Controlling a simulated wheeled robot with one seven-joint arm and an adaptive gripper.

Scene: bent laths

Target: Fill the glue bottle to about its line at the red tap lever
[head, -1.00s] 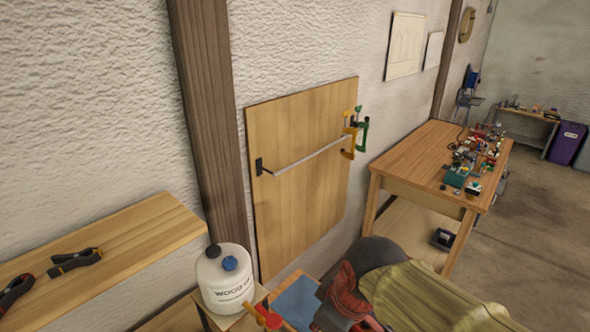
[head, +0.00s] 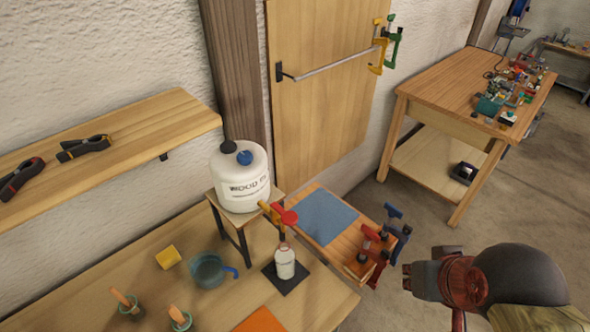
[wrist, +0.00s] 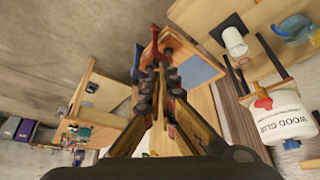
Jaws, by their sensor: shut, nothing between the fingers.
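The glue bottle (head: 285,264), small and whitish with a narrow top, stands upright on a black pad (head: 299,278) on the bench. It also shows in the wrist view (wrist: 235,42). The red tap lever (head: 285,217) sits at the yellow tap (head: 268,210) of the big white wood glue container (head: 238,181), just above the bottle. In the wrist view the red lever (wrist: 263,103) is at right. I cannot read the bottle's line or fill level. My gripper (head: 406,279) is shut and empty, right of the bottle and apart from it; its fingertips (wrist: 158,68) meet in the wrist view.
A wooden tray (head: 345,262) with a blue sheet and red and blue clamps lies between my gripper and the bottle. A blue-handled jug (head: 209,270), a yellow block (head: 168,257) and brush pots (head: 180,320) stand left of the bottle. A shelf (head: 120,130) with black clamps is behind.

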